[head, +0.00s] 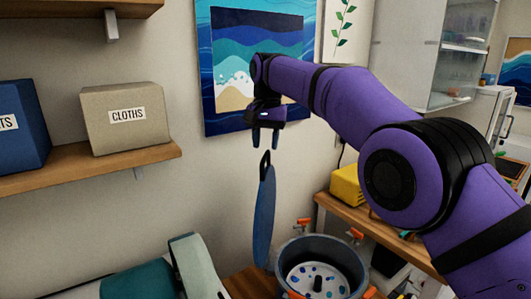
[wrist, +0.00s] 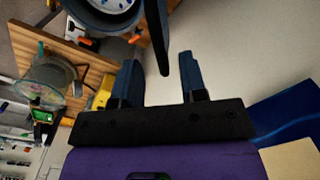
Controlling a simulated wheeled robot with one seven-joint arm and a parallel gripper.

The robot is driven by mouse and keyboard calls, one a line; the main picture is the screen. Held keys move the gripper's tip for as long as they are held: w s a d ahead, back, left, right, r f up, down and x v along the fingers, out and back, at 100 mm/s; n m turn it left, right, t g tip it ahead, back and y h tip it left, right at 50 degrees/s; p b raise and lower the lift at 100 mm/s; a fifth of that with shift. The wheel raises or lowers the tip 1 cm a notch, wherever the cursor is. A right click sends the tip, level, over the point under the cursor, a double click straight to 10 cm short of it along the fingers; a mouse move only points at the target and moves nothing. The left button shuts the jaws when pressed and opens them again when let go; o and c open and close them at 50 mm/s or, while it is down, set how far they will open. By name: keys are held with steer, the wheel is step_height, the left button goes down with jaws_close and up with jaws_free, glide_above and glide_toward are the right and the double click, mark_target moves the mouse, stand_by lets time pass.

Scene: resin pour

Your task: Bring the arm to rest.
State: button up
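My purple arm (head: 405,180) reaches in from the right of the head view. My gripper (head: 266,142) points down in front of the wall, with its two fingers apart and nothing between them in that view. In the wrist view my gripper (wrist: 158,62) also shows spread fingers. A thin blue disc-like piece (head: 264,215) with a dark loop at its top stands upright, nearly edge-on, just below the fingertips. In the wrist view the blue piece (wrist: 156,30) ends in line with the gap between the fingers. It looks apart from them; what holds it up cannot be seen.
A dark blue pot (head: 350,258) with orange clamps stands below right on a wooden surface. A shelf (head: 60,171) at left bears a CLOTHS box (head: 125,118) and a blue box (head: 20,130). A wave picture (head: 225,105) hangs behind my gripper. A yellow block (head: 346,186) lies right.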

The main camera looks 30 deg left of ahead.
steer(key=shift+r, duration=0.45)
